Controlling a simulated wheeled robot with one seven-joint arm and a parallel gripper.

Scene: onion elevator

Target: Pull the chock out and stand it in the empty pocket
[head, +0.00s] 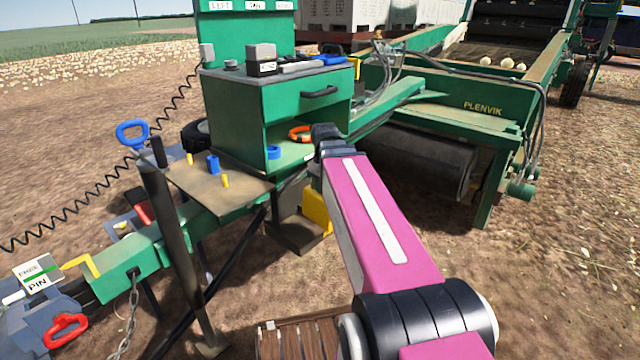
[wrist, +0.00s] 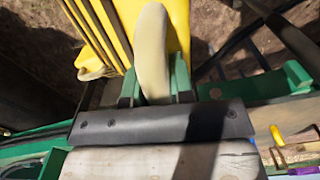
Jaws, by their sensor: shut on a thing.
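The yellow chock (head: 318,212) shows low beside the green cabinet in the head view, partly behind my arm. In the wrist view the ribbed yellow chock (wrist: 178,22) fills the top middle. A pale loop (wrist: 153,45), apparently its rope handle, stands up in front of it. My gripper (wrist: 155,85) is shut on this loop, with a green finger on each side. In the head view my gripper is hidden behind my magenta arm. Whether the chock is clear of its seat cannot be told. I cannot make out the empty pocket for sure.
The green cabinet (head: 235,110) has an open shelf and a tan side plate (head: 185,180) with small pegs. A dark diagonal post (head: 175,250) and the green drawbar (head: 150,245) stand at left. The roller (head: 420,160) is at right. Open soil lies at lower right.

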